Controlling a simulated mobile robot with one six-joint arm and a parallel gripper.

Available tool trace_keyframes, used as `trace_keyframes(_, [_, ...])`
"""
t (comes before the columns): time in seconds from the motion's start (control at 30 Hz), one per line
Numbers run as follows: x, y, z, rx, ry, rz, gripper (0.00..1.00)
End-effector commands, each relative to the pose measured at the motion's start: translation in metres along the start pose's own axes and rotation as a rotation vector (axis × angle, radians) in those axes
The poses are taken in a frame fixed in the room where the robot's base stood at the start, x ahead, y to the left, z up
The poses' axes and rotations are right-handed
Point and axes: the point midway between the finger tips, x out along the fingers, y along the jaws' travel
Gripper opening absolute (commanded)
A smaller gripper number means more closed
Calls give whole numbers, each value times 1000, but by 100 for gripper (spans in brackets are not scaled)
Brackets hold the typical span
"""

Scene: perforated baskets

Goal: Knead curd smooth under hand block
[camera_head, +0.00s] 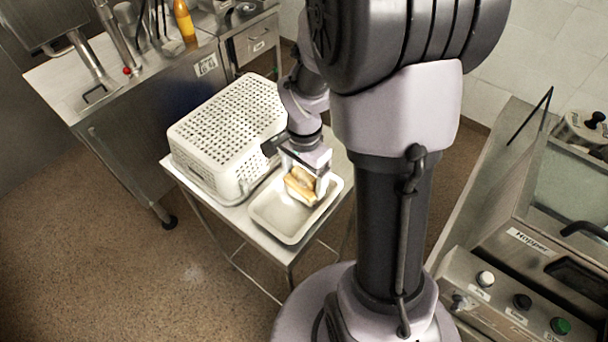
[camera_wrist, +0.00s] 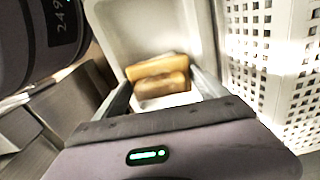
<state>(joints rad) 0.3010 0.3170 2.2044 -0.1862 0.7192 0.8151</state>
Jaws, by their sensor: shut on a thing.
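A tan wooden hand block (camera_head: 300,187) is between the fingers of my gripper (camera_head: 304,181), over a shallow white tray (camera_head: 266,222). My gripper is shut on the block. In the wrist view the block (camera_wrist: 158,68) shows as a light upper band and a browner lower band between the two fingers. The tray (camera_wrist: 135,30) lies behind it in that view. A pale patch shows just under the block there; I cannot tell whether it is curd or tray floor. No curd can be made out clearly in the head view, and the block's underside is hidden.
A white perforated basket (camera_head: 232,125) stands close left of the tray on the same small metal table (camera_head: 212,200); in the wrist view the basket (camera_wrist: 268,60) is at the right. A steel counter (camera_head: 150,95) is at upper left. A machine with knobs (camera_head: 515,285) is at lower right.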

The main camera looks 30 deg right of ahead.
Motion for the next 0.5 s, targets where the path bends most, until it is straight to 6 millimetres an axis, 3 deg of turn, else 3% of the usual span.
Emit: trace_keyframes(0.5, [6,0,0,0,0,0,38])
